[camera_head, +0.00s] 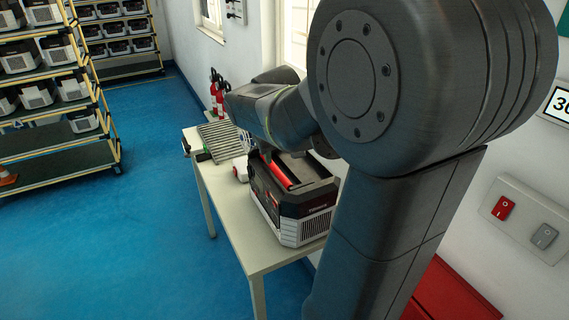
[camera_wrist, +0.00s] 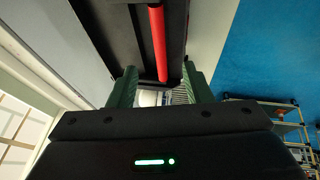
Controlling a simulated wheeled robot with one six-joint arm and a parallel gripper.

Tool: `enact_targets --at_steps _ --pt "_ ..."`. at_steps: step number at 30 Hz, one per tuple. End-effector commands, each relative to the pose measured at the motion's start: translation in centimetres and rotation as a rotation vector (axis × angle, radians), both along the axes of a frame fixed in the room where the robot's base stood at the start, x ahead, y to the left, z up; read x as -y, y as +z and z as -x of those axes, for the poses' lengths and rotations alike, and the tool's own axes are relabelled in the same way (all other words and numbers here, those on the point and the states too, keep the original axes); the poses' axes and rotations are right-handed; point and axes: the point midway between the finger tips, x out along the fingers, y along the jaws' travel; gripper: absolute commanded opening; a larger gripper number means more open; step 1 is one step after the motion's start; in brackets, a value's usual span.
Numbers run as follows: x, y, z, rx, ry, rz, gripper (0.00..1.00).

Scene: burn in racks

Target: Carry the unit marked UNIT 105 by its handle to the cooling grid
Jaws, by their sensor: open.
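A black and light-grey unit (camera_head: 308,228) with a red handle (camera_head: 277,172) stands upright on the near part of the table. I cannot read a number on it. The slatted metal cooling grid (camera_head: 222,138) lies toward the table's far end. In the wrist view my gripper (camera_wrist: 159,70) has its green fingers apart, one on each side of the red handle's (camera_wrist: 157,40) end, above the unit's dark top. Nothing is visibly gripped. In the head view my arm hides the fingers and part of the unit.
A small white and red object (camera_head: 241,168) lies on the table (camera_head: 238,228) between unit and grid. Red fire extinguishers (camera_head: 216,95) stand by the wall behind. Racks (camera_head: 60,105) with several similar units fill the left. The blue floor (camera_head: 140,190) between is clear.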

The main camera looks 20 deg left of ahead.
Motion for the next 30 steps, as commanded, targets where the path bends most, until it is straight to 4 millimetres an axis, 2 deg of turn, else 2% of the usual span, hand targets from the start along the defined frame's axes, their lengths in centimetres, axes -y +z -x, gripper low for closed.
enact_targets --at_steps 1,9,15,21,30 --pt "-0.1 -1.1 -0.4 -0.005 -0.002 0.005 0.45" --pt "-1.0 -5.9 -2.4 -0.005 -0.002 0.005 0.45" --pt "-1.5 -8.3 -3.5 -0.003 -0.002 0.003 0.45" --pt "-1.7 -9.5 -4.0 -0.002 -0.002 0.001 0.45" --pt "-1.8 -9.6 -4.1 -0.001 -0.002 0.000 0.45"
